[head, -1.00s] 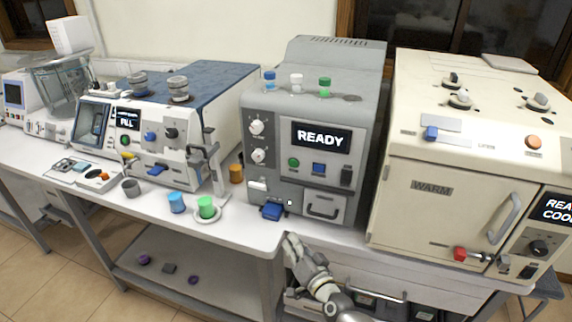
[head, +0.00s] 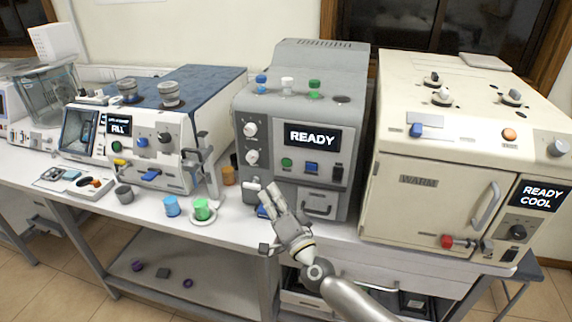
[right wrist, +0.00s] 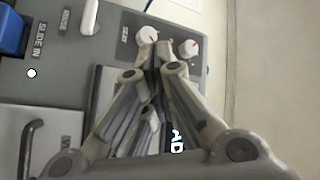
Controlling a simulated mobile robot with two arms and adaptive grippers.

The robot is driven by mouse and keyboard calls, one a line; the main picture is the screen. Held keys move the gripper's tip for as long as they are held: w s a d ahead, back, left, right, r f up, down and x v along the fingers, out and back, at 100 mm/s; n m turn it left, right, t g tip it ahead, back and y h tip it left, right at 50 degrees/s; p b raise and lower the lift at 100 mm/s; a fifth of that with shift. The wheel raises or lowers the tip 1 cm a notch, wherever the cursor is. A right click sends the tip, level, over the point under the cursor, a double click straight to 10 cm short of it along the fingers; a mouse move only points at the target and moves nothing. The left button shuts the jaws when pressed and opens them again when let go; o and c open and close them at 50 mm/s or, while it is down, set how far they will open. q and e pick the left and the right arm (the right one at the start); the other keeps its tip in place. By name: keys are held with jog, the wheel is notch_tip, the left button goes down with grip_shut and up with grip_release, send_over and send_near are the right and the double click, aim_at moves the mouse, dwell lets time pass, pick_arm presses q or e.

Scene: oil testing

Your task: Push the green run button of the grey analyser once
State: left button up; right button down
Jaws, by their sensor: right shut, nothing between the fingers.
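The grey analyser (head: 300,100) stands on the bench in the head view, with a lit READY screen (head: 312,137). Its round green button (head: 287,162) is below the screen's left end, left of a blue button (head: 312,168). My right gripper (head: 268,194) is shut and empty, in front of the analyser's lower front and below the green button in the picture. In the right wrist view the shut fingers (right wrist: 160,52) point at the analyser's front, near its two white knobs (right wrist: 147,34). They cover part of the screen lettering, and I cannot see the green button there. My left gripper is out of view.
A drawer handle (head: 317,207) is right of my gripper. Blue and green cups (head: 172,206) stand on the bench to the left. A cream oven (head: 430,190) stands close on the right, and a white-and-blue machine (head: 140,150) on the left.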

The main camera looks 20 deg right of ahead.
aim_at(286, 163)
jog(key=shift+w+d+b, duration=0.8)
jog(key=shift+w, duration=0.4)
jog(key=shift+w+d+b, duration=0.75)
jog(key=shift+w+d, duration=0.05)
jog(key=shift+w, duration=0.4)
jog(key=shift+w+d+b, duration=0.8)
jog(key=shift+w, duration=0.4)
jog(key=shift+w, duration=0.1)
jog(key=shift+w+d, duration=0.25)
jog(key=shift+w+d+b, duration=0.2)
jog(key=shift+w+b, duration=0.15)
jog(key=shift+b, duration=0.05)
jog(key=shift+s+a+p, duration=0.45)
jog(key=shift+s+p, duration=0.2)
jog(key=shift+s, duration=0.1)
